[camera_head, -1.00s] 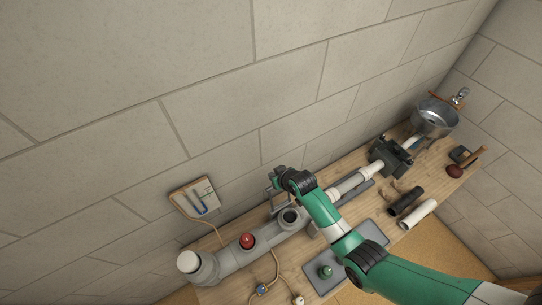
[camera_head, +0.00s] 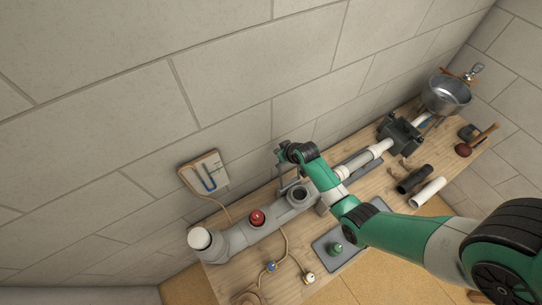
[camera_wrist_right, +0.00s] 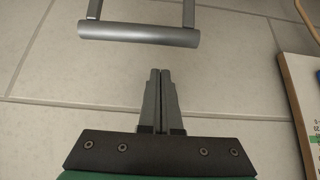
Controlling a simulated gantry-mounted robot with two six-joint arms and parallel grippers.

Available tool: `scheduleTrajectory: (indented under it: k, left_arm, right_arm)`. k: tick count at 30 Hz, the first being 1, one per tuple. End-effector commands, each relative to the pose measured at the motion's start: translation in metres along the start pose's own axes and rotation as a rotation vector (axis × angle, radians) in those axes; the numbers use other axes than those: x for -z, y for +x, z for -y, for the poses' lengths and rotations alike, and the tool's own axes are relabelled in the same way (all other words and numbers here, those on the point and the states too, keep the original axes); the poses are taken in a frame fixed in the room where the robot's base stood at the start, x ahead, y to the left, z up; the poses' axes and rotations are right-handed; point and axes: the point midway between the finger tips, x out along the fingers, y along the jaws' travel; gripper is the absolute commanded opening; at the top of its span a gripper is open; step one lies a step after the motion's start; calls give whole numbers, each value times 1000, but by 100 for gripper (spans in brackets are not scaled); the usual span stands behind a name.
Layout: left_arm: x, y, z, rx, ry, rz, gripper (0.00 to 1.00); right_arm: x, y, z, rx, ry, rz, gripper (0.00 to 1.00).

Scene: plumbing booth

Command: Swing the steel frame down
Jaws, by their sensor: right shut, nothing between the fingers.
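The steel frame (camera_head: 284,188) stands up from the grey pipe on the bench, close to the wall, partly hidden by my right arm. In the right wrist view its round crossbar (camera_wrist_right: 139,33) with two side bars shows at the top, just beyond my fingertips. My right gripper (camera_head: 281,158) is beside the top of the frame. In the right wrist view the right gripper's fingers (camera_wrist_right: 159,72) are together and empty, with a visible gap between them and the crossbar. My left gripper is not in view.
A grey pipe with an open port (camera_head: 299,194) and a red cap (camera_head: 257,217) runs along the wooden bench. A wall board (camera_head: 205,172) hangs at left. A dark clamp (camera_head: 399,137), a metal bucket (camera_head: 446,95) and loose pipes (camera_head: 428,192) are to the right.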

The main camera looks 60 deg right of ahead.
Motion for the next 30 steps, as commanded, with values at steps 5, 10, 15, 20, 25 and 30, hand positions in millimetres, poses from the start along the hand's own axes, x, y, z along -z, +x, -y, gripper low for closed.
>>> scheduleTrajectory:
  k: [5, 10, 15, 20, 25, 30]
  left_arm:
    - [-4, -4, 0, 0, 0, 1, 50]
    - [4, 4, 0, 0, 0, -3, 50]
    - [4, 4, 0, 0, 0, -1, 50]
    - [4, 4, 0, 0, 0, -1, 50]
    - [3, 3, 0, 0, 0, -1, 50]
    - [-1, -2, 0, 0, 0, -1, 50]
  right_arm:
    - [-16, 3, -2, -2, 3, 5, 0]
    - [-32, -7, 1, 1, -1, 2, 0]
    - [-37, -9, 2, 2, -3, 0, 0]
    - [-37, -8, 2, 2, -3, 0, 0]
    - [-38, -8, 1, 2, -2, -6, 0]
    - [-43, -10, -3, 1, 0, -61, 0]
